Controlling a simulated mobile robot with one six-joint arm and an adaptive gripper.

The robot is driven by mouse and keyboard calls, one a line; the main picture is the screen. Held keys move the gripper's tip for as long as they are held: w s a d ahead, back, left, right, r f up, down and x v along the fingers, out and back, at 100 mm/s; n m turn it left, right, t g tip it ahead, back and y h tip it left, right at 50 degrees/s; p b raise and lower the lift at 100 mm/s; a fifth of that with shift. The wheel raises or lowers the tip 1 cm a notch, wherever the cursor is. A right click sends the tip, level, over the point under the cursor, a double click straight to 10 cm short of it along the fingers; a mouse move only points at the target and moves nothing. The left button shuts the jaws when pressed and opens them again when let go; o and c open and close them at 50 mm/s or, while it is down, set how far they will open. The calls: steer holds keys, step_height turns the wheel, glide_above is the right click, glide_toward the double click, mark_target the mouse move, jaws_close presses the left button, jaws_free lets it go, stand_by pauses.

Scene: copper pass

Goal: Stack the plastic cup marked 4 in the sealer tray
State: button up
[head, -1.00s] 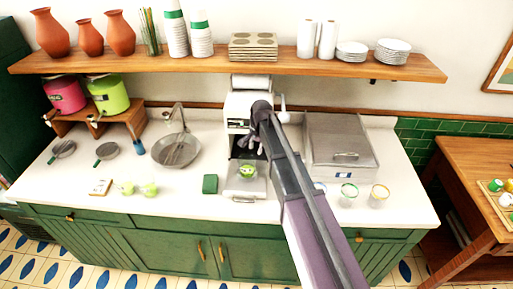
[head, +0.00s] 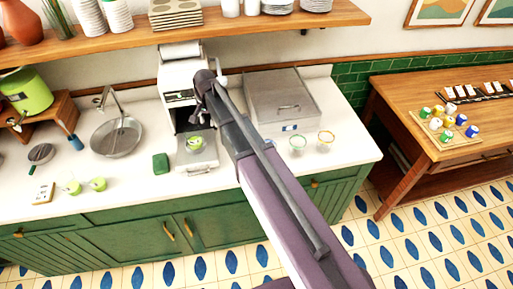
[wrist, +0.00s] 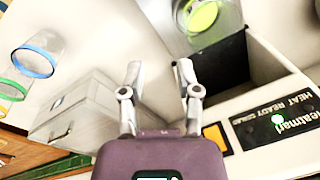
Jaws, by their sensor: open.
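The sealer (head: 181,75) is a white machine at the back of the counter, with its tray (head: 205,166) out in front. A cup with bright green contents (head: 195,143) sits in the tray; it also shows at the top of the wrist view (wrist: 203,14). My gripper (wrist: 157,72) is open and empty beside the sealer front, apart from that cup. A green-rimmed cup (head: 297,144) and an orange-rimmed cup (head: 325,140) stand right of my arm. A blue-rimmed cup (wrist: 35,62) shows in the wrist view. I cannot read a 4 on any cup.
A steel lidded box (head: 292,100) stands right of the sealer. A green block (head: 161,163), two green-filled cups (head: 97,184) and a sink basin (head: 117,137) lie left. A shelf (head: 240,29) runs above. A wooden table (head: 400,95) holds a tray of small items.

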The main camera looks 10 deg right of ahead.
steer(key=s+d+n+h, duration=0.1)
steer(key=s+d+n, duration=0.5)
steer(key=s+d, duration=1)
steer(key=s, duration=0.5)
steer(key=shift+d+g, duration=0.4)
step_height(320, 180, down, 11)
steer(key=b, duration=1.1)
